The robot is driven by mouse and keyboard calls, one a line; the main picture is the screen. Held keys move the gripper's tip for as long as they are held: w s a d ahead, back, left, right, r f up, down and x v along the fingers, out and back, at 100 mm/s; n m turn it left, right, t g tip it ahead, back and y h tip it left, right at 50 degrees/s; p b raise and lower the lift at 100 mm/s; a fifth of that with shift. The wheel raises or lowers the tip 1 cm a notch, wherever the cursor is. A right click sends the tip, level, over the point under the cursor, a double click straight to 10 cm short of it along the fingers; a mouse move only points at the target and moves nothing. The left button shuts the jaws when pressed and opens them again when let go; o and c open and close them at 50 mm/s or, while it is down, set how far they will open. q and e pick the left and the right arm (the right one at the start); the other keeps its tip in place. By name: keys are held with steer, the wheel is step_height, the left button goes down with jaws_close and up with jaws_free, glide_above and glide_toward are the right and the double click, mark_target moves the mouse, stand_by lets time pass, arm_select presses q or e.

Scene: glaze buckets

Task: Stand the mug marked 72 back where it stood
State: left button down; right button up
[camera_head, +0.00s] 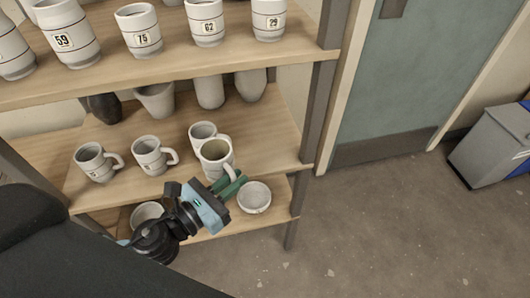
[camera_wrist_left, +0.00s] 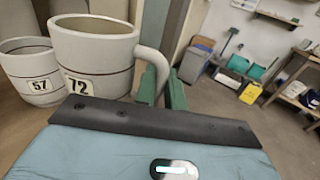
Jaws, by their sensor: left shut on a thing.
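The mug marked 72 (camera_wrist_left: 100,50) is white with a dark line around it, upright, in the left wrist view. In the head view the mug (camera_head: 213,160) is at the front edge of the middle shelf. My left gripper (camera_head: 231,187) is shut on its handle, and the green fingers (camera_wrist_left: 162,88) show on the handle in the wrist view. The mug marked 57 (camera_wrist_left: 30,70) stands close beside it; a mug (camera_head: 199,131) shows just behind it in the head view. I cannot tell whether the held mug touches the shelf. My right gripper is not in view.
Two more handled mugs (camera_head: 94,161) (camera_head: 149,155) stand to the left on the middle shelf (camera_head: 265,135). That shelf is bare to the right. Numbered pots (camera_head: 139,30) line the upper shelf. A bowl (camera_head: 254,197) is on the lower shelf. A dark post (camera_head: 310,110) bounds the right.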

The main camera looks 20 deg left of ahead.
arm_select(q)
steer(key=shift+w+f, duration=0.1)
steer(key=shift+w, duration=0.1)
steer(key=shift+w+d, duration=0.1)
steer(key=shift+w, duration=0.05)
steer(key=x, duration=0.5)
steer(key=a+f+x, duration=0.1)
steer(key=x, duration=0.4)
steer(key=w+a+p+x, duration=0.1)
steer(key=x, duration=0.4)
steer(key=shift+w+f, duration=0.2)
steer(key=shift+f, duration=0.05)
step_height(320, 180, down, 3)
steer(key=shift+s+d+f+b, duration=0.1)
steer(key=shift+f+b, duration=0.05)
steer(key=shift+b, duration=0.65)
steer(key=shift+f, duration=0.25)
steer(key=shift+r, duration=0.1)
steer(key=c, duration=1.5)
jaws_free()
